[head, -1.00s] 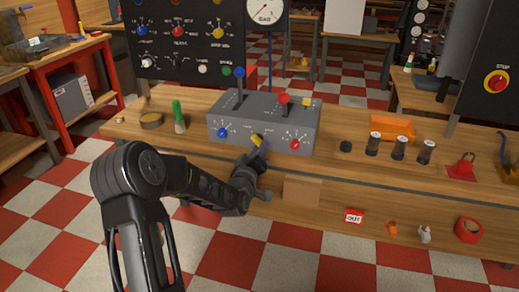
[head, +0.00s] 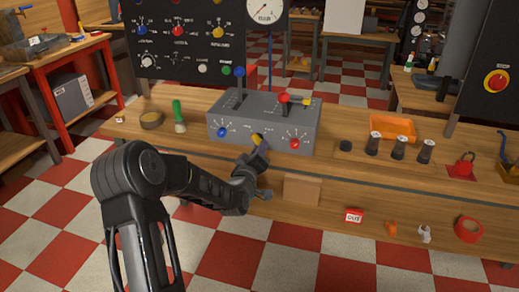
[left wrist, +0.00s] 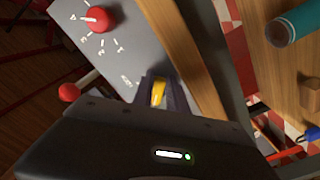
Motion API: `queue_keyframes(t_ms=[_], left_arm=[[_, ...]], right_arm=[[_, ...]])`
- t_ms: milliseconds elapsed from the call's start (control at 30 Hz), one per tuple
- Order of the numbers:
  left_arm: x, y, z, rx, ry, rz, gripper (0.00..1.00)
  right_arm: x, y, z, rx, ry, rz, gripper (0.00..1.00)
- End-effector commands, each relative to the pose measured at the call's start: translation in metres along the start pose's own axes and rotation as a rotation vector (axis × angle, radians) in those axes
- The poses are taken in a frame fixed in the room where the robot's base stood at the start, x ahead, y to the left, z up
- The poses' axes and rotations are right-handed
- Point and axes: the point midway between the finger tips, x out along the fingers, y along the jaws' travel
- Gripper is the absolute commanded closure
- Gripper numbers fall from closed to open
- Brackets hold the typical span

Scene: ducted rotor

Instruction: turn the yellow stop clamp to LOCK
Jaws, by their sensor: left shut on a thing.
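The yellow stop clamp (head: 257,138) is on the sloped front face of the grey control box (head: 222,138), between the blue knob (head: 221,132) and the red knob (head: 294,143). My left gripper (head: 259,144) is at the front of the box, shut on the clamp. In the left wrist view the yellow clamp (left wrist: 158,94) shows between the two dark fingers (left wrist: 160,90). A small label (left wrist: 127,81) beside the fingers is too small to read surely, so I cannot tell which mark the clamp points at. My right gripper is not in view.
Two levers, with a blue ball (head: 239,71) and a red ball (head: 284,98), rise from the box top. A green-handled brush (head: 178,117) stands left of it. Right of it are several dark cylinders (head: 398,147) and an orange tray (head: 392,126). A cardboard-coloured block (head: 301,190) is below.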

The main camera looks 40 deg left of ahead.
Motion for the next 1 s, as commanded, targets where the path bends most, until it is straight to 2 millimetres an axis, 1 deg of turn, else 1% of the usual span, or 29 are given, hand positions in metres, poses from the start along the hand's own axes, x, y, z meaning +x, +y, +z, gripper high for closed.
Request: queue_keyframes(t_ms=[267, 467, 667, 1000], left_arm=[[0.0, -0.002, 0.002, 0.055, 0.001, 0.001, 1.0], [0.0, -0.006, 0.003, 0.161, 0.003, 0.001, 1.0], [0.0, -0.01, 0.003, 0.319, 0.003, 0.002, 1.0], [0.0, -0.016, 0.0, 0.639, 0.003, 0.002, 1.0]], right_arm=[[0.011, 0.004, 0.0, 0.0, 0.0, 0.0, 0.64], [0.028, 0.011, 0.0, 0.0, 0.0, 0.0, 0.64], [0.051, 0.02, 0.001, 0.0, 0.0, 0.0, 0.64], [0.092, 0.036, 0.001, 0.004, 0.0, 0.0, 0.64]])
